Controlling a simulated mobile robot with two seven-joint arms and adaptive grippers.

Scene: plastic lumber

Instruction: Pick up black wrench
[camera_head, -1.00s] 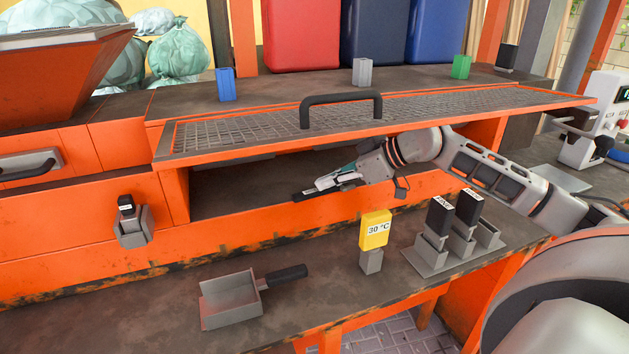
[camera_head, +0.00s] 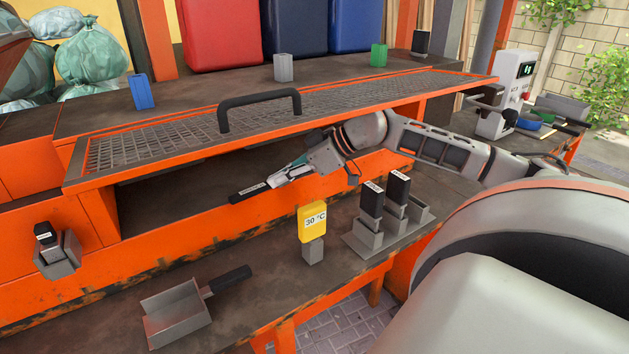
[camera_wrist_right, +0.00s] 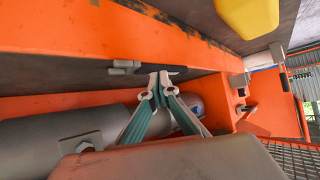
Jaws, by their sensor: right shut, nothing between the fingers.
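A black bar with a small white label (camera_head: 248,191), which looks like the handle of the black wrench, lies at the front edge of the recess under the mesh shelf. My right gripper (camera_head: 283,177) reaches in from the right, its tip close to the bar. In the wrist view, the teal-sided fingers (camera_wrist_right: 160,78) meet with nothing between them. A dark strip (camera_wrist_right: 178,71) with a grey end shows just beyond the fingertips, partly hidden by them. I cannot tell whether they touch it. My left gripper is out of view.
The mesh shelf with its black handle (camera_head: 258,108) hangs just above my right arm. On the lower bench stand a yellow 30 °C block (camera_head: 312,222), a grey holder with black blocks (camera_head: 370,238) and a grey scoop (camera_head: 178,312). Bare bench lies between them.

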